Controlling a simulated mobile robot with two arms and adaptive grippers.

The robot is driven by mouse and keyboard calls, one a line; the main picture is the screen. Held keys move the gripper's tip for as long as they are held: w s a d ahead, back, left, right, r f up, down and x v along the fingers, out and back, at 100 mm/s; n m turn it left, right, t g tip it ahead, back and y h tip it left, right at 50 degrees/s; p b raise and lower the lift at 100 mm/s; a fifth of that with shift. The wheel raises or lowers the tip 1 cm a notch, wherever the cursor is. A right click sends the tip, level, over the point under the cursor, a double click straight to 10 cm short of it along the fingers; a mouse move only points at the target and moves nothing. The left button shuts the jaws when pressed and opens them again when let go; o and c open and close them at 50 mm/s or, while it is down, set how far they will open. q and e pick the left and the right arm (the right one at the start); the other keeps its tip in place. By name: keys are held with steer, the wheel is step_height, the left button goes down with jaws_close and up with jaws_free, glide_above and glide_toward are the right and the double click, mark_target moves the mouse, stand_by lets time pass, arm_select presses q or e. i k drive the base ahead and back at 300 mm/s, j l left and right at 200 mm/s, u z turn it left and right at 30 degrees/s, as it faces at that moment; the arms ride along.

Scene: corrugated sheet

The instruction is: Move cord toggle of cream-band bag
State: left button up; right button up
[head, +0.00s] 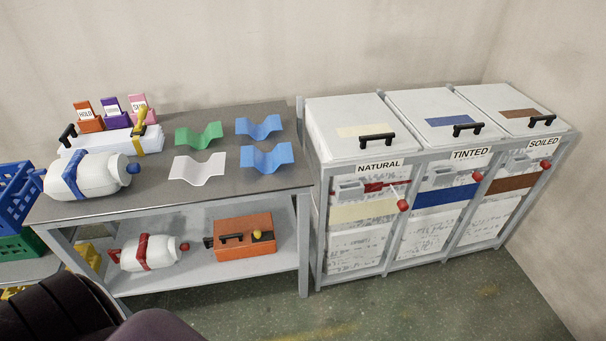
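The cream-band bag (362,213) hangs in the left section of a grey three-part stand, under the NATURAL label. Its front is mottled grey-white with a cream band across it. A red cord toggle (403,205) shows at the right side of this section, at the end of a pale cord. A dark red strip lies behind a grey bracket near the bag's top. A closed white lid (355,115) with a black handle covers the section. Neither of my grippers is in view.
Similar TINTED (446,195) and SOILED (512,184) sections, each with a red toggle, stand to the right. A grey table (110,211) with wavy sheets, jars and boxes stands left. Open floor (420,305) lies in front of the stand.

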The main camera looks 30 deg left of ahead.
mark_target(403, 205)
steer(key=i+l+u, duration=0.3)
steer(key=l+u, duration=0.25)
steer(key=l, duration=0.15)
steer(key=i+l+u, duration=0.15)
steer(key=l+u, duration=0.15)
steer(key=l, duration=0.15)
steer(key=i+l+u, duration=0.1)
steer(key=l+u, duration=0.2)
steer(key=l, duration=0.15)
steer(key=l+u, duration=0.3)
steer(key=l, duration=0.15)
